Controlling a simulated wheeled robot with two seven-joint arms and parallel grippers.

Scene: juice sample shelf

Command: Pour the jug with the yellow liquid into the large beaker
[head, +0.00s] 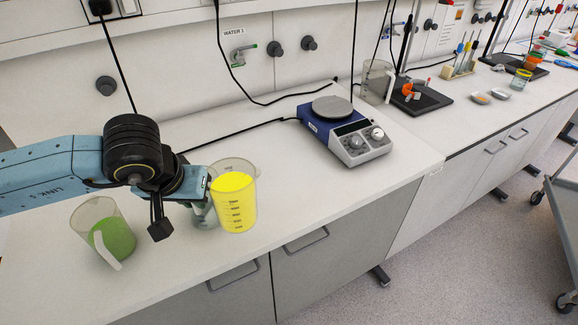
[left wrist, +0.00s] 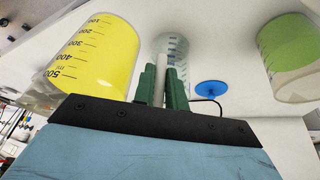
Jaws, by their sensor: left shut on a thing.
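Bright yellow liquid fills a large graduated vessel (head: 234,203) on the counter; no handle shows on it. It also appears at left in the left wrist view (left wrist: 98,58). A clear vessel (head: 204,216) without visible yellow liquid is close to its left, partly hidden by my arm; its marked wall shows behind the fingers in the left wrist view (left wrist: 172,48). My left gripper (left wrist: 163,85) is shut on a white upright strip (left wrist: 161,72), which looks like the clear vessel's handle. Whether that vessel touches the counter is unclear. My right gripper is not in view.
A green-filled jug with a white handle (head: 116,239) stands left of my gripper, near the front edge. A blue hotplate stirrer (head: 344,129) stands to the right, and a clear jug (head: 374,82) at the back. The counter before the stirrer is clear.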

